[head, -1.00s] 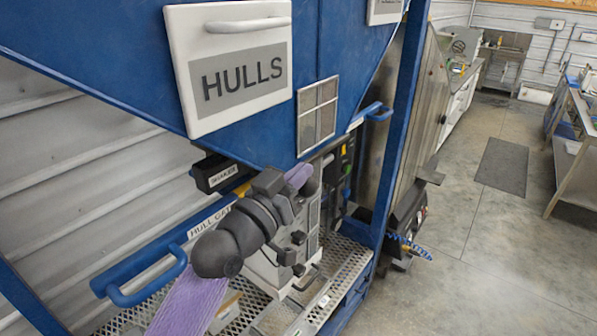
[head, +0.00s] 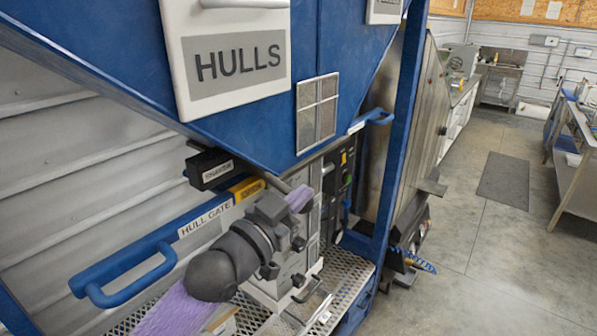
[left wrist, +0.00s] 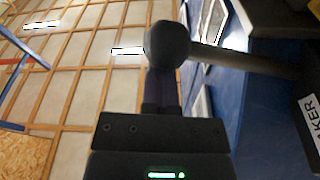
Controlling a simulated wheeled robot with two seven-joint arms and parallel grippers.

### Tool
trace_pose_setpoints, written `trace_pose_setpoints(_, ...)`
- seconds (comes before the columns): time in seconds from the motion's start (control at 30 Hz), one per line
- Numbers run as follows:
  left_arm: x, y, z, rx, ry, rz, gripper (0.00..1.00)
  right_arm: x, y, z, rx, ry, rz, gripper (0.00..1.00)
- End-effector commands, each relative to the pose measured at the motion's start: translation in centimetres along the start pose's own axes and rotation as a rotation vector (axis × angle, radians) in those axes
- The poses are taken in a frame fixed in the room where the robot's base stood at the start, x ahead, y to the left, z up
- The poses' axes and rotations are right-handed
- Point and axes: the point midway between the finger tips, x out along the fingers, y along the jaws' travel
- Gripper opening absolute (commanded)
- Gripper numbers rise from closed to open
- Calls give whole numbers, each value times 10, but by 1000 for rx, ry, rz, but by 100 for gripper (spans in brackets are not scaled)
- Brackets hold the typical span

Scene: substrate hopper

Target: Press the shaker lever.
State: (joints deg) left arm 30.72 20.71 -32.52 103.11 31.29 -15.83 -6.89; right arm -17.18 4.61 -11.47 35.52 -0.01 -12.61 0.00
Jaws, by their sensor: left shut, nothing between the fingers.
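The shaker housing (head: 209,169), a black box with a white label, is under the blue hopper in the head view. A dark lever rod (head: 275,182) slants down to the right near my left gripper (head: 300,197). In the left wrist view the lever's round black knob (left wrist: 167,45) sits on its rod (left wrist: 245,62), which runs right toward the labelled box (left wrist: 312,122). My left gripper (left wrist: 161,85) is shut and empty, its fingers pointing at the knob and overlapping its lower edge. I cannot tell whether they touch. My right gripper is out of view.
The blue Hull Gate bar (head: 150,255) with its loop handle lies left of my arm. The hopper (head: 260,130) with its HULLS sign (head: 238,66) hangs above. A perforated shelf (head: 350,280) is below. Open floor (head: 500,260) lies to the right.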

Motion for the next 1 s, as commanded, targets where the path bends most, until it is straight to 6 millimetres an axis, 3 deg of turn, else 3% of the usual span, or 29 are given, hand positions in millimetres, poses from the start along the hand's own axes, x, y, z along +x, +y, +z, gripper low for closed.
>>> trace_pose_setpoints(0.13,2,-2,-5,-1,-9,0,0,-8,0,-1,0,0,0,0)
trace_pose_setpoints(0.33,13,-12,-47,3,-5,-5,0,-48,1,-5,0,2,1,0)
trace_pose_setpoints(0.4,-11,-9,-33,2,-6,-4,0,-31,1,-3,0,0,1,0)
trace_pose_setpoints(0.7,-74,-8,-33,3,-5,-5,0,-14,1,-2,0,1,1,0)
trace_pose_setpoints(1.0,-89,-8,-37,2,-1,-5,0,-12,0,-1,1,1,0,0)
